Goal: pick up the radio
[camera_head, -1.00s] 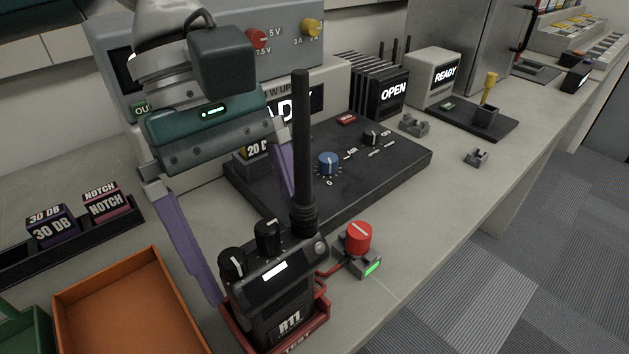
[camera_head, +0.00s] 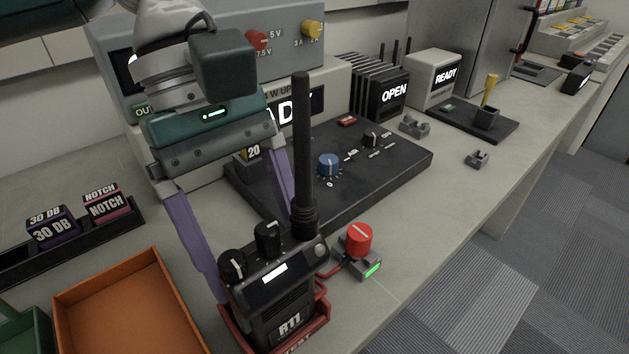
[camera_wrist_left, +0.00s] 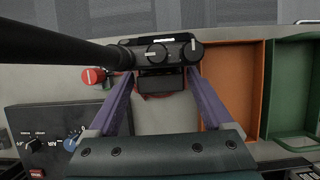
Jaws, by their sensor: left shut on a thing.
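The black radio R11 (camera_head: 283,300) stands upright in a red cradle (camera_head: 318,316) at the bottom of the head view, with two knobs, a small lit display and a tall antenna. My left gripper (camera_head: 262,275) reaches down from behind it, its purple fingers on either side of the radio's body, shut on it. In the left wrist view the radio (camera_wrist_left: 158,52) lies between the tips of the purple fingers, and its antenna runs off to the left. The lower part of the radio is hidden by the cradle. My right gripper is not in view.
A red knob (camera_head: 358,238) on a small grey block stands right of the cradle. A black panel with a blue dial (camera_head: 329,163) lies behind. An orange tray (camera_head: 125,305) and a black rack with cubes (camera_head: 75,238) are at left.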

